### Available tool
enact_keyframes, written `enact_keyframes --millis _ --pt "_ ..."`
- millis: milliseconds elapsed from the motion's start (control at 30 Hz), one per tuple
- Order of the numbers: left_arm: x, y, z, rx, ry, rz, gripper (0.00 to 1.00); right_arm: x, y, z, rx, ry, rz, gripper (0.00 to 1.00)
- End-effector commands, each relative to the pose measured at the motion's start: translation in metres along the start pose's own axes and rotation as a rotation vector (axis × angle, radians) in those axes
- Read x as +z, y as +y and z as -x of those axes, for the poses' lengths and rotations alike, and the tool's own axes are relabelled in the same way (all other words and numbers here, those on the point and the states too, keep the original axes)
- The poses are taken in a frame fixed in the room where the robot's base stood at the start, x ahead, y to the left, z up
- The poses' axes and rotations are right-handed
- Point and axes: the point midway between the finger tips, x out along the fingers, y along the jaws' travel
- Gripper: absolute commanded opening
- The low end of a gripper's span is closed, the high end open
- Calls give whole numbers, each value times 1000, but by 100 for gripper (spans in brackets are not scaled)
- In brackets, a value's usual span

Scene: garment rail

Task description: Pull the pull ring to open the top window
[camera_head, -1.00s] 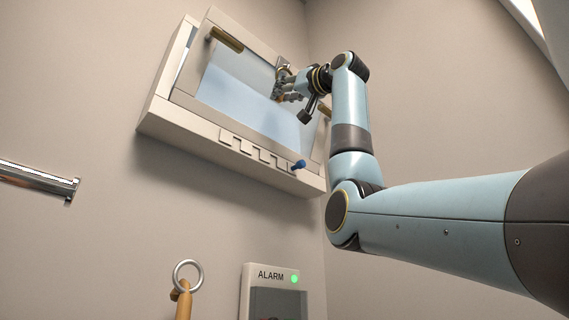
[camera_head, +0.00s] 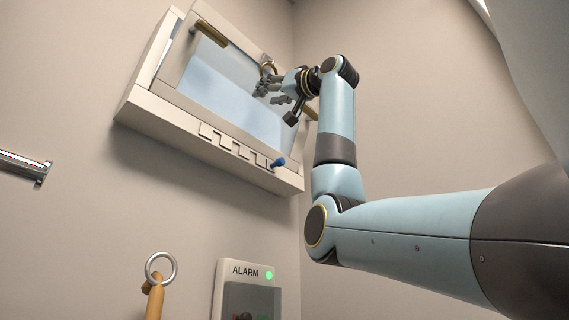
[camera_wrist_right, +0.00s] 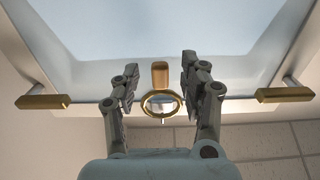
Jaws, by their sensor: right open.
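The top window (camera_head: 150,115) is high on the wall, with a pale frame and a blue-white pane. Its sash (camera_head: 180,58) leans out from the frame, with a gap at the left side. The gold pull ring (camera_head: 268,68) is on the sash's upper edge; in the right wrist view the ring (camera_wrist_right: 162,116) hangs from a gold tab. My right gripper (camera_head: 264,90) is at the ring. In the right wrist view the fingers (camera_wrist_right: 160,78) are spread apart, one each side of the ring, with no clear contact. My left gripper is out of view.
Gold handles (camera_head: 211,34) flank the ring on the sash. A slotted rail with a blue knob (camera_head: 278,163) runs along the frame's bottom. Below are a wooden peg with a steel ring (camera_head: 160,268) and an alarm box (camera_head: 246,272). A chrome bar (camera_head: 25,168) is at left.

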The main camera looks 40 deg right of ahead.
Motion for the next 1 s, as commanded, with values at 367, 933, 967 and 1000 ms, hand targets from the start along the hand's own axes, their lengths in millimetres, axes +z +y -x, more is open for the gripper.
enact_keyframes --millis 367,933,967,1000 --pt "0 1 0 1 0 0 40 0 1 80 3 1 3 44" --pt "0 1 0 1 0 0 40 1 0 96 1 -1 1 44" --pt "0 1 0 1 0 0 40 1 0 96 1 -1 1 44" --pt "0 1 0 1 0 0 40 1 0 96 0 -1 1 44"
